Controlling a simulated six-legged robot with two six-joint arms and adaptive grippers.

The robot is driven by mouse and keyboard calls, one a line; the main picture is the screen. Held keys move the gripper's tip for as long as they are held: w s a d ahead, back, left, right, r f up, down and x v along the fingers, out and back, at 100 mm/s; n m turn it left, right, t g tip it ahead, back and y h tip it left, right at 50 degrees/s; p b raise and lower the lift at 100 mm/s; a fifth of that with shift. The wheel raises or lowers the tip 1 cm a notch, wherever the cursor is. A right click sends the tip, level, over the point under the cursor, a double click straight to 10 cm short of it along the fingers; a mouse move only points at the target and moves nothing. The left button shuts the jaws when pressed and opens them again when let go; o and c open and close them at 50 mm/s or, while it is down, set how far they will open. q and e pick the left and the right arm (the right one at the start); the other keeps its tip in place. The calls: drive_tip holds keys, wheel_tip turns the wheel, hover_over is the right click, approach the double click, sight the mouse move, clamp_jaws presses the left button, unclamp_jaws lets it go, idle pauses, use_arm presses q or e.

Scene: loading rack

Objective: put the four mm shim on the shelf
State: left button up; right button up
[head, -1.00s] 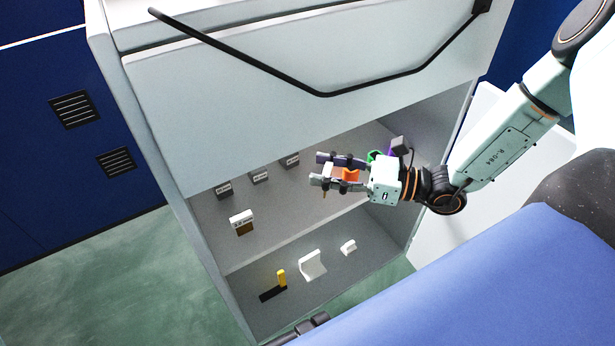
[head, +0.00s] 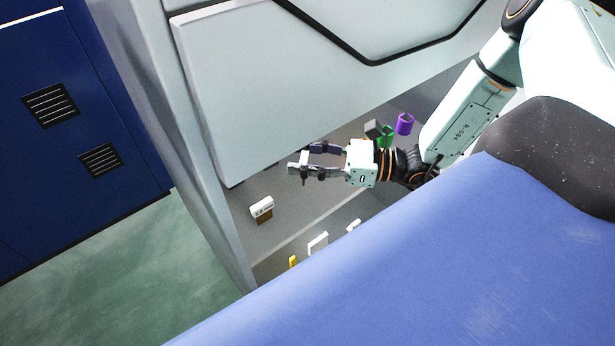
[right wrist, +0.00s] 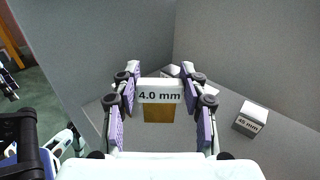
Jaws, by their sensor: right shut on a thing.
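The 4.0 mm shim (right wrist: 160,92), with a white labelled top and a brown lower part, is between the fingers of my right gripper (right wrist: 160,105) in the right wrist view. In the head view, my right gripper (head: 314,162) is shut on it, inside the rack opening above the upper shelf (head: 290,222). Only a thin pale edge of the shim shows there at the fingertips. I cannot tell whether the shim touches any surface.
A white-topped 3.0 mm shim (head: 262,206) stands on the shelf left of the gripper. Green (head: 386,138) and purple (head: 404,124) pieces are behind it. A 45 mm block (right wrist: 250,118) lies right in the wrist view. White pieces (head: 318,243) are lower down. Rack walls close the sides.

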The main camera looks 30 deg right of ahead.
sight(304, 181)
wheel_tip(304, 181, down, 2)
drive_tip(key=shift+f+b, duration=0.1)
drive_tip(key=shift+b, duration=0.2)
drive_tip(key=shift+w+a+f, duration=0.2)
drive_tip(key=shift+a+f, duration=0.05)
drive_tip(key=shift+f, duration=0.15)
drive_tip(key=shift+s+f+b, duration=0.1)
drive_tip(key=shift+s+b, duration=0.05)
drive_tip(key=shift+b, duration=0.15)
wheel_tip(304, 181, down, 3)
drive_tip(key=shift+d+f+b, duration=0.1)
drive_tip(key=shift+b, duration=0.85)
drive_tip(key=shift+f, duration=0.2)
drive_tip(key=shift+r, duration=0.2)
drive_tip(key=shift+f+b, duration=0.3)
drive_tip(key=o, duration=1.2)
drive_tip(key=shift+r, duration=0.1)
use_arm(q)
wheel_tip(304, 181, down, 4)
drive_tip(key=shift+f, duration=0.2)
use_arm(e)
drive_tip(key=shift+o, duration=0.2)
